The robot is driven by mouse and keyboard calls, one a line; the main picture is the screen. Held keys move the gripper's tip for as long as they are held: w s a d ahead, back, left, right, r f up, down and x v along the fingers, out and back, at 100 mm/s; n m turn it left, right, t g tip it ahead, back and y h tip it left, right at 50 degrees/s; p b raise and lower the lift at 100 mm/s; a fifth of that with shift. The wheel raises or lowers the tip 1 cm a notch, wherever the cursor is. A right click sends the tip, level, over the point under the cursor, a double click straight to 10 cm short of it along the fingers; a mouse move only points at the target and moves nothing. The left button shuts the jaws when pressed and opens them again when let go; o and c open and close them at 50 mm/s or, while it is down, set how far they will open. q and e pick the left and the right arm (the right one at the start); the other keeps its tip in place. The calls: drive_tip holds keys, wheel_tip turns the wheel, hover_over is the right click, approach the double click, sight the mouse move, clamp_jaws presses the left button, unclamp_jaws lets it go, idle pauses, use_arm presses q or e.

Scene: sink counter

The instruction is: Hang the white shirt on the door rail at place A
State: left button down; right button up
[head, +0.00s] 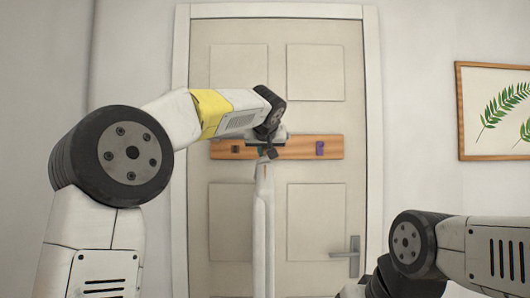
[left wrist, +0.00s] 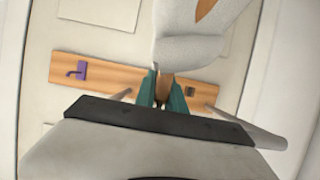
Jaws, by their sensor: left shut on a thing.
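The white shirt (head: 264,230) hangs down from my left gripper (head: 267,150), seen nearly edge-on in the head view. In the left wrist view, my left gripper (left wrist: 163,92) has its teal fingers shut, with a small brown part between them. Pale textured cloth of the shirt (left wrist: 190,50) lies just past the fingers. The wooden door rail (head: 328,147) is behind the gripper; it also shows in the left wrist view (left wrist: 110,78). Place A carries no mark that I can read. The shirt and gripper hide the rail's middle. I cannot tell whether the shirt touches the rail.
The rail bears a dark hook (head: 236,149) at left and a purple hook (head: 320,148) at right. The panelled door (head: 315,75) has a lever handle (head: 347,256) at lower right. A framed leaf picture (head: 490,110) hangs on the right wall. My right arm is at lower right.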

sight(265, 156)
use_arm(q)
drive_tip(key=shift+f, duration=1.4)
drive_tip(key=shift+f, duration=0.45)
drive_tip(key=c, duration=1.3)
unclamp_jaws()
drive_tip(key=shift+r, duration=0.15)
drive_tip(key=shift+s+r, duration=0.15)
drive_tip(key=shift+s, duration=0.05)
drive_tip(key=v, duration=0.7)
drive_tip(key=shift+s, duration=0.25)
